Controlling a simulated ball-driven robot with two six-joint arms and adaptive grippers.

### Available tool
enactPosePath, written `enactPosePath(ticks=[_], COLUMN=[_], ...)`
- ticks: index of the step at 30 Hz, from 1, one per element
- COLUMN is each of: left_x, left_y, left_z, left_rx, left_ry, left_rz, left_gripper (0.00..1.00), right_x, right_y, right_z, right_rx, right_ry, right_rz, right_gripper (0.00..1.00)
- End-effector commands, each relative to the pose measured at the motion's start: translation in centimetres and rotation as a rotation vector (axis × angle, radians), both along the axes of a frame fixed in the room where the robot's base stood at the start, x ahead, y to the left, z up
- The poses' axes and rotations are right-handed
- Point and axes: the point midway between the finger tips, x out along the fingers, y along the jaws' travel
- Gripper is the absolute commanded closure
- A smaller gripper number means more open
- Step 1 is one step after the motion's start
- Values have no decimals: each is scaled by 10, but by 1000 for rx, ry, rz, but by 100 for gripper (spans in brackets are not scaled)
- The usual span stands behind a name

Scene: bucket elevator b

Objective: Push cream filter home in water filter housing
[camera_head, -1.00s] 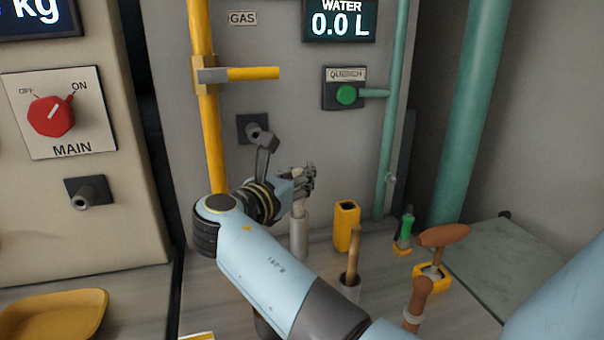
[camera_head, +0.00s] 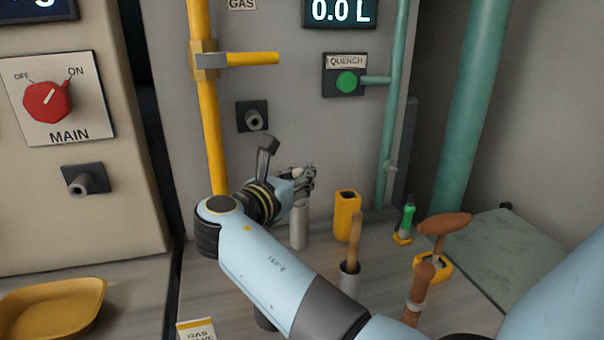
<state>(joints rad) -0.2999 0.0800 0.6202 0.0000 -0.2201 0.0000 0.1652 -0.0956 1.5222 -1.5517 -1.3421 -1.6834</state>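My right arm reaches in from the lower right. Its gripper (camera_head: 304,181) is directly above the upright pale grey cylinder that looks like the water filter housing (camera_head: 299,229). The fingers are bunched just over the housing's top, small and partly turned away, so whether they are open or shut is unclear. A small cream piece, perhaps the cream filter (camera_head: 298,173), shows among the fingers. The fingers hide much of it, and I cannot tell how deep it sits in the housing. My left gripper is out of view.
A yellow square holder (camera_head: 346,216), a grey cup with a wooden handle (camera_head: 349,276), a green-handled tool (camera_head: 406,220) and a brown-handled tool (camera_head: 445,223) stand right of the housing. A yellow tray (camera_head: 50,309) lies left. The wall panel with the quench button (camera_head: 347,82) stands behind.

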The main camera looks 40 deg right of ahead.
Motion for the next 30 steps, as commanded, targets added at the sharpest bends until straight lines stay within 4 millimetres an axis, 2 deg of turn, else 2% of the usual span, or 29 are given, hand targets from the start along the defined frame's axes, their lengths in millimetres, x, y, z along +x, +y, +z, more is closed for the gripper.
enactPosePath(ticks=[9, 17, 26, 30], left_x=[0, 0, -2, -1], left_y=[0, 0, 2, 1], left_z=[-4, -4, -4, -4], left_rx=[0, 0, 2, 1], left_ry=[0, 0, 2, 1], left_rz=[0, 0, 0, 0], left_gripper=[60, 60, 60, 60], right_x=[0, 0, 0, 0], right_y=[0, 0, 0, 0], right_z=[-7, -7, -5, 13], right_rx=[0, 0, 0, 0], right_ry=[1, 0, -1, -6], right_rz=[0, 0, 0, -1], right_gripper=[100, 66, 66, 66])
